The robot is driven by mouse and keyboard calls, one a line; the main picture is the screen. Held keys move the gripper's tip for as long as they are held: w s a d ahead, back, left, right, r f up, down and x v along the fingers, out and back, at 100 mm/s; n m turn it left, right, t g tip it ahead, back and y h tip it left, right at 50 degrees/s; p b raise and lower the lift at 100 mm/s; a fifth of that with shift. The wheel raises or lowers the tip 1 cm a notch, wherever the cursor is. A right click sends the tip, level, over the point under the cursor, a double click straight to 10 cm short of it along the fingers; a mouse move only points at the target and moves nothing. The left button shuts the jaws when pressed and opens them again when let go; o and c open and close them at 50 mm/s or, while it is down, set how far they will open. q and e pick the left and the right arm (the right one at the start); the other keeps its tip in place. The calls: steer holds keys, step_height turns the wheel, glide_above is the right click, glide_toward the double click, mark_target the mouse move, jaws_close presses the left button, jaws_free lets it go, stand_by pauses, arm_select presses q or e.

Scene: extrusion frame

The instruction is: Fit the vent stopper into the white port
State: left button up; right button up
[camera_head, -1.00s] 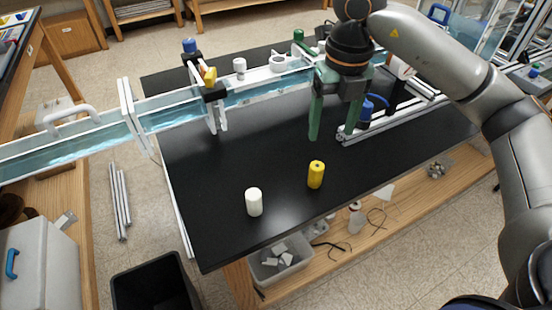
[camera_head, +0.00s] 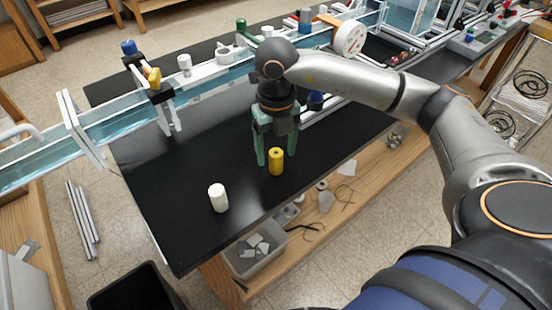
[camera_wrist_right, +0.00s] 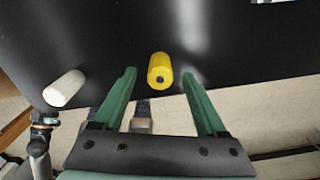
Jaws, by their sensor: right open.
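A yellow cylinder (camera_head: 276,162) with a dark hole in its top stands upright on the black table. A white cylinder (camera_head: 218,197) stands to its left, nearer the table's front edge. I cannot tell for sure which of these is the vent stopper. My right gripper (camera_head: 277,155) points down, open and empty, at the yellow cylinder. In the right wrist view, the yellow cylinder (camera_wrist_right: 160,70) lies centred between the green fingertips (camera_wrist_right: 159,76), with gaps on both sides. The white cylinder (camera_wrist_right: 64,88) is well left of the fingers. The white port cannot be made out clearly. My left gripper is not in view.
A clear water channel (camera_head: 120,110) runs along the back of the table (camera_head: 160,205), held by a clamp stand (camera_head: 167,110). A white fitting (camera_head: 184,66) stands behind it. A grey bin (camera_head: 255,258) sits on the lower shelf. The table's front left is free.

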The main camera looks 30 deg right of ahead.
steer(key=shift+f, duration=0.75)
jaws_close()
